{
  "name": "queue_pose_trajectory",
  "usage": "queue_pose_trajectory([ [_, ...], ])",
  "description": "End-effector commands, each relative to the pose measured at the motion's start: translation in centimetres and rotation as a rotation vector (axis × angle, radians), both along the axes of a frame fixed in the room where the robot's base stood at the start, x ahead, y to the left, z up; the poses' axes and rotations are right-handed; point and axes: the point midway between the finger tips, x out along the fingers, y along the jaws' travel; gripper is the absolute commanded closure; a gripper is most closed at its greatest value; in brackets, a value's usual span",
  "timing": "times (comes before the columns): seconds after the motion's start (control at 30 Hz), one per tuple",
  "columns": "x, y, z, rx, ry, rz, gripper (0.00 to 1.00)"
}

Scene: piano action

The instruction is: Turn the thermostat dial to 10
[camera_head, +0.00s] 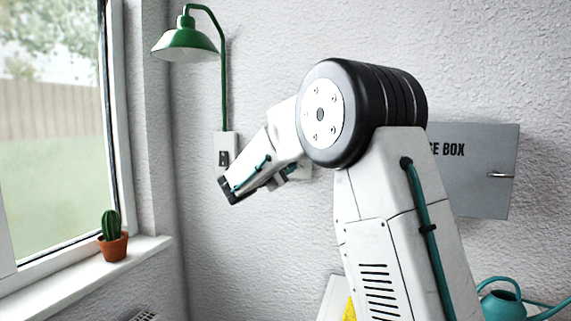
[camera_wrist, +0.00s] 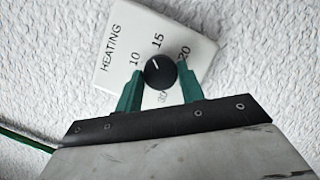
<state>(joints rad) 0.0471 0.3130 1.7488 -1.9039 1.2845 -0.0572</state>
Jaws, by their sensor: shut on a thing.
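The thermostat (camera_wrist: 204,48) is a white square plate on the wall, marked HEATING, and appears tilted in the wrist view. Its round black dial (camera_wrist: 160,71) is at the plate's middle. The dial's white mark points up and left in the picture, between the printed 10 and 15. My gripper (camera_wrist: 160,73) has its two green fingers on either side of the dial and is shut on it. The lower number is partly hidden between the fingers. In the head view my arm hides most of the thermostat, and the dial does not show.
A wall switch (camera_head: 224,157) with a green lamp (camera_head: 187,42) above it is left of my arm. A cactus pot (camera_head: 113,246) stands on the window sill (camera_head: 70,287). A grey box (camera_head: 488,165) is on the wall at right, above a teal watering can (camera_head: 502,306).

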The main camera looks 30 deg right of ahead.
Motion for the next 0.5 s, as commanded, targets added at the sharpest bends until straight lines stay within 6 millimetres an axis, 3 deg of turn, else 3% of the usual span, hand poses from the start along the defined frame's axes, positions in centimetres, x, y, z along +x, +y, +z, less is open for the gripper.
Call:
queue_pose_trajectory([
  [0.5, -0.21, -0.18, -0.49, -0.287, 0.375, 0.000, 0.84],
])
